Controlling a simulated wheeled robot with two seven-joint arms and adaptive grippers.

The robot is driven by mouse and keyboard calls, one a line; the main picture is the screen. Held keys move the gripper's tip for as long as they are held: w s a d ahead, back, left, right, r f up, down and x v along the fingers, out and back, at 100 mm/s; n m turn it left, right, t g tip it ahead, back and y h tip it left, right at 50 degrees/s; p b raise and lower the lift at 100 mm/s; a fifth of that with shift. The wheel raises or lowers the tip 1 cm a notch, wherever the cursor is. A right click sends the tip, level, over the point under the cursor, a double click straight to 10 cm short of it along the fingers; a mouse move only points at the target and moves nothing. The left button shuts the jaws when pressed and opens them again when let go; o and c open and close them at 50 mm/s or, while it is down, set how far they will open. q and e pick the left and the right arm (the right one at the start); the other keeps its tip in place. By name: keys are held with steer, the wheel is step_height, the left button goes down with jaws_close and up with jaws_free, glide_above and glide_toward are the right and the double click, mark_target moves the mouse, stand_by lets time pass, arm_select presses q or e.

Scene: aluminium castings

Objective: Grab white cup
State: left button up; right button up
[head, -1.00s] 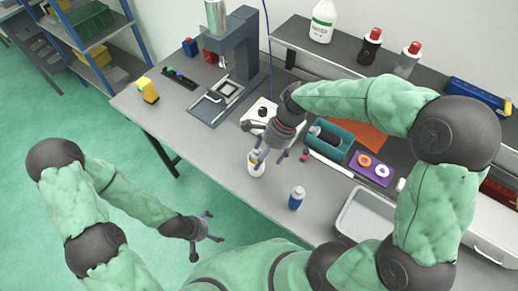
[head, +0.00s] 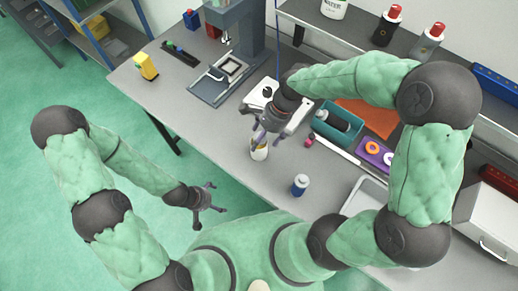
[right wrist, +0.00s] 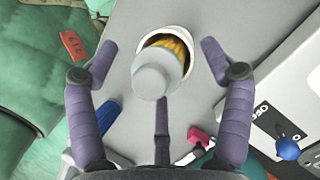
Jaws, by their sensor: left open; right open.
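A white object with yellow in it, which looks like the white cup (head: 259,152), stands on the grey bench below my right gripper. In the right wrist view its white rim (right wrist: 192,36) shows with yellow inside and a grey rounded piece in front. My right gripper (head: 265,138) is open above the cup. In the right wrist view the spread fingers of the right gripper (right wrist: 158,66) lie either side of the cup with gaps; contact does not show. My left gripper (head: 212,197) is open and empty, off the bench's front edge.
A blue and white bottle (head: 300,185) stands close by on the right. A white device (head: 268,94), a teal bin (head: 336,128) and a grey tray (head: 364,196) are near. A press (head: 230,75) stands behind. The bench (head: 200,130) is clear left of the cup.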

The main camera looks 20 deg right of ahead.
steer(key=x, duration=0.2)
steer(key=b+x, duration=0.1)
steer(key=x, duration=0.1)
steer(key=shift+w+d+f, duration=0.2)
steer(key=shift+w+d, duration=0.05)
steer(key=shift+w, duration=0.05)
steer(key=c, duration=1.2)
steer(key=shift+r, duration=0.15)
